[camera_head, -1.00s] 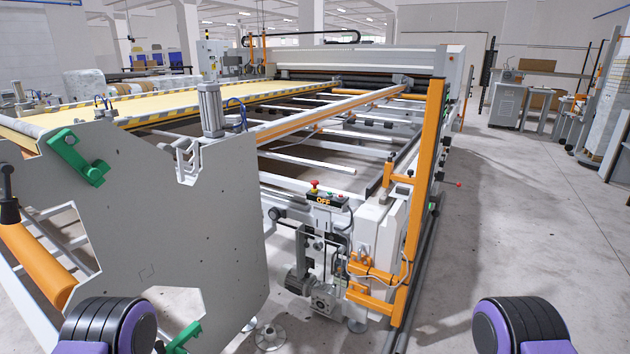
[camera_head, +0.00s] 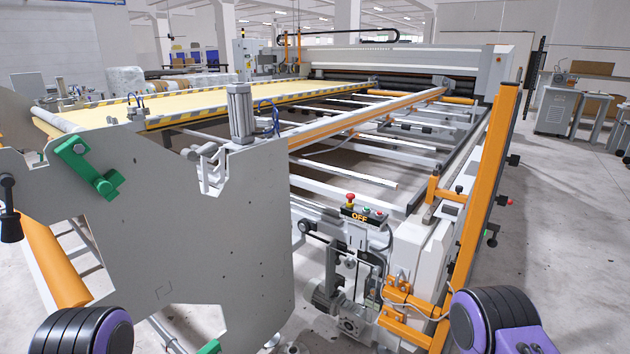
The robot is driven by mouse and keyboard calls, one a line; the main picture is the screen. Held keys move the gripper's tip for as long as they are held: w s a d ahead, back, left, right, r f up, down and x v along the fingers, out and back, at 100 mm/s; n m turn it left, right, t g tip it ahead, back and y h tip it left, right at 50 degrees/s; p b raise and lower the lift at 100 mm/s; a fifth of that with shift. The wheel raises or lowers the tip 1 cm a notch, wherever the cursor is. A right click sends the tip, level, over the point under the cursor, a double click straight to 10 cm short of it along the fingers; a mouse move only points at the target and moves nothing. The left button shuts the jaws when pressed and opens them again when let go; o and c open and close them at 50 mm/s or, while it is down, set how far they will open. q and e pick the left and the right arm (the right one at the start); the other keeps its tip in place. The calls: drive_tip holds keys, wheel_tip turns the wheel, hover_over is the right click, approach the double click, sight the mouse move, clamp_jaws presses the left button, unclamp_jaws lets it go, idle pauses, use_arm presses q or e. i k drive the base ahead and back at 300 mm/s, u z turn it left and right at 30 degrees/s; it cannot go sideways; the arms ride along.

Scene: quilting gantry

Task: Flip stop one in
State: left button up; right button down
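No part is labelled as stop one, so I cannot tell which it is. A green pivoting arm (camera_head: 86,167) is fixed on the grey side plate (camera_head: 215,240) at the left, slanting down to the right. A black-knobbed lever (camera_head: 9,208) stands upright at the left edge. A control box (camera_head: 362,214) reading OFF, with a red button on top, sits at the centre of the machine's near end. Neither gripper is in view. Only purple and black links of my arms show at the bottom left and bottom right.
The quilting frame (camera_head: 365,115) stretches away behind the side plate. Orange brackets (camera_head: 410,305) stick out low near the front. Concrete floor (camera_head: 565,230) is clear on the right.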

sight(350, 196)
drive_tip(key=u, duration=0.15)
drive_tip(key=i, duration=1.2)
drive_tip(key=z, duration=0.2)
